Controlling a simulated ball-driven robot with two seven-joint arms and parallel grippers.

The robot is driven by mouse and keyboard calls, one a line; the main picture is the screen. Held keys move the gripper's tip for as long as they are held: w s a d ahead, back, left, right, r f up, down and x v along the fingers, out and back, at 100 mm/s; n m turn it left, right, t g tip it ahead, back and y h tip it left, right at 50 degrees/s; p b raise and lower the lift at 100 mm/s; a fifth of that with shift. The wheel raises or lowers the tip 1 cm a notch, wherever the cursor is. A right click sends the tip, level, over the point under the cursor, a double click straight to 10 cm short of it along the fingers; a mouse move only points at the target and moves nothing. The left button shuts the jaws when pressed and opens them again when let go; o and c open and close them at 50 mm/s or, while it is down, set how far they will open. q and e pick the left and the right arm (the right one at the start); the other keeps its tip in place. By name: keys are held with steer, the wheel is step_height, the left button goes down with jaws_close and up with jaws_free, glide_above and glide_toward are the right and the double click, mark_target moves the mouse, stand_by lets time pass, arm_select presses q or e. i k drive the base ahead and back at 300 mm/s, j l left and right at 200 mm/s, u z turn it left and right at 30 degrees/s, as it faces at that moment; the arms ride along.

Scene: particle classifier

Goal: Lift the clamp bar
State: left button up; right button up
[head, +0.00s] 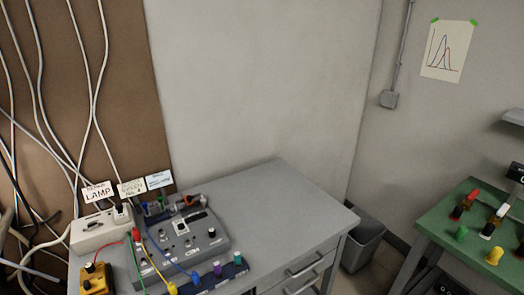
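I cannot make out a clamp bar with certainty in the head view. A grey control box (186,240) with knobs and a small display sits on the grey desk (272,205). Several small parts, one of them orange-brown, stand along its back edge, too small to identify. Neither of my grippers can be made out in this view.
A pale power strip (97,231) and a yellow box (97,280) stand left of the control box, with coloured leads around. The desk's right part is bare. A grey bin (362,246) stands beyond it. A green table (462,225) with coloured pieces is at right.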

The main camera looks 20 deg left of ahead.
mark_target(188, 199)
steer(key=i+l+u, duration=0.15)
steer(key=i+u, duration=0.15)
steer(key=i, duration=0.55)
